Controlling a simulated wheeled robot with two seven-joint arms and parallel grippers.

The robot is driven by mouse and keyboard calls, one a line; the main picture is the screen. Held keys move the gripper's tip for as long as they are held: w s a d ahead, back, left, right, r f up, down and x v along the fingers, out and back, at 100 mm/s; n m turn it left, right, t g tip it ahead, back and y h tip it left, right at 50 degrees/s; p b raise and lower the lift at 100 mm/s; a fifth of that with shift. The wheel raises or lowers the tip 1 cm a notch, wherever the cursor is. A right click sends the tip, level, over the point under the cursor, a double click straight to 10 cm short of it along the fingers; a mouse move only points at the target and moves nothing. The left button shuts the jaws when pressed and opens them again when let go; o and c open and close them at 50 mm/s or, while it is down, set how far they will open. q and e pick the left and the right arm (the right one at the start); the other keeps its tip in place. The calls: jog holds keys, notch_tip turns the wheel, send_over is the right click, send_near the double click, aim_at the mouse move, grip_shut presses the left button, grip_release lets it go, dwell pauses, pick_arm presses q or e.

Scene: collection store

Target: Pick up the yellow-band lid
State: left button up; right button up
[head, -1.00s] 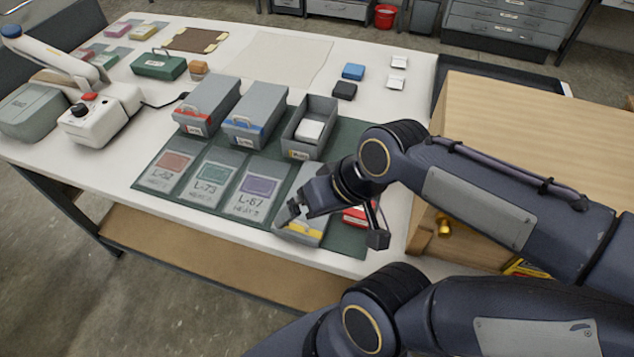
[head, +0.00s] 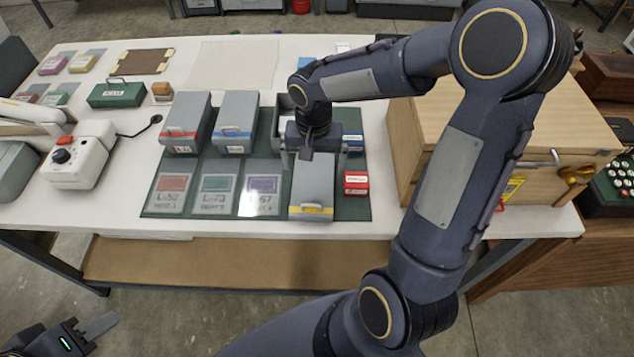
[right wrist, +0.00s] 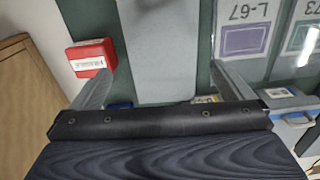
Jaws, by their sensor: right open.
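The yellow-band lid (head: 312,185) is a long grey lid with a yellow strip and a handle at its near end. It lies on the dark green mat (head: 215,168). My right gripper (head: 312,158) is above its far end. In the right wrist view the lid (right wrist: 160,45) shows between the spread fingers of my right gripper (right wrist: 168,88), with a gap on both sides; I cannot tell the height. The open grey box behind is mostly hidden by my right arm. My left gripper (head: 92,332) is at the lower left, away from the table; its jaw state is unclear.
A red box (head: 356,183) stands close right of the lid, and a blue box (head: 353,143) behind it. Flat label cards, one purple (head: 263,190), lie to the left. Two closed grey boxes (head: 235,125) stand behind them. A wooden cabinet (head: 400,150) is at the right.

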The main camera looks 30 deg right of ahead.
aim_at(313, 183)
jog(key=f, duration=0.4)
jog(key=f+p, duration=0.1)
jog(key=f, duration=0.1)
jog(key=shift+a+f, duration=0.25)
jog(key=shift+f, duration=0.1)
jog(key=shift+s, duration=0.1)
jog(key=c, duration=0.7)
